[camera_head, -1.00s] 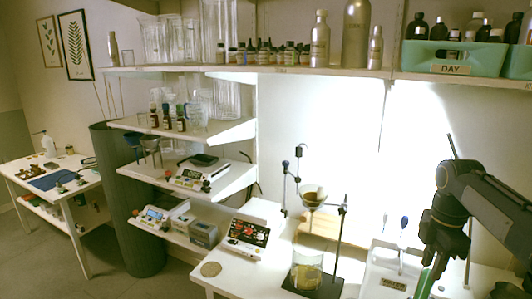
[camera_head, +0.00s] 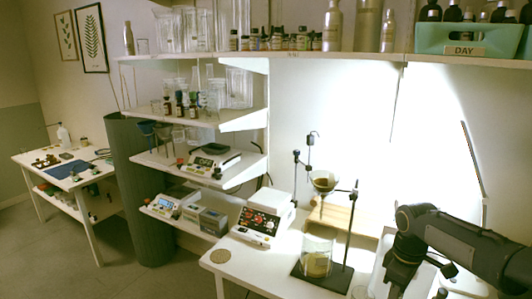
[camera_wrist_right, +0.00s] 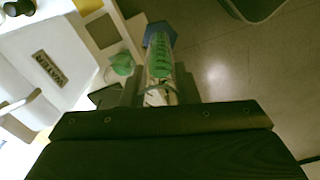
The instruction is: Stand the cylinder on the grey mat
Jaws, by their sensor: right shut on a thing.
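The cylinder (camera_wrist_right: 160,62) is clear with green markings and a blue hexagonal base (camera_wrist_right: 159,33). In the right wrist view it sits between the fingers of my right gripper (camera_wrist_right: 160,92), which is shut on it. The base points away from the wrist camera, with grey floor beside it. In the head view my right arm comes in from the right, and the fingers and cylinder are below the frame. I cannot make out the grey mat in either view. My left gripper is not in view.
On the white bench stand a beaker (camera_head: 317,258) on a dark stand base, a funnel (camera_head: 324,182) and a white instrument (camera_head: 264,215). A side table (camera_head: 68,157) stands far left across open floor.

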